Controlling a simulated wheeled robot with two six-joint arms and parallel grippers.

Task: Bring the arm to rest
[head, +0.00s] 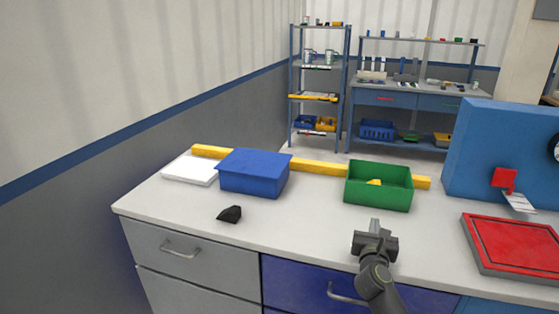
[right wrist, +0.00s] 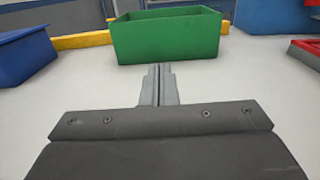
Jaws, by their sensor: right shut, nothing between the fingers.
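My right gripper (head: 374,224) is shut and empty, above the front part of the white worktop (head: 290,215). It is in front of the green open bin (head: 378,190) and apart from it. In the right wrist view its closed fingers (right wrist: 158,72) point toward the green bin (right wrist: 166,38). A small yellow piece (head: 374,182) shows inside the bin. My left gripper is not in the head view.
A blue box (head: 254,173), a white slab (head: 190,171) and a small black object (head: 230,214) are to the left. A yellow bar (head: 320,168) runs behind. A red tray (head: 512,243) and a blue panel (head: 500,150) are to the right. The worktop between the black object and my gripper is clear.

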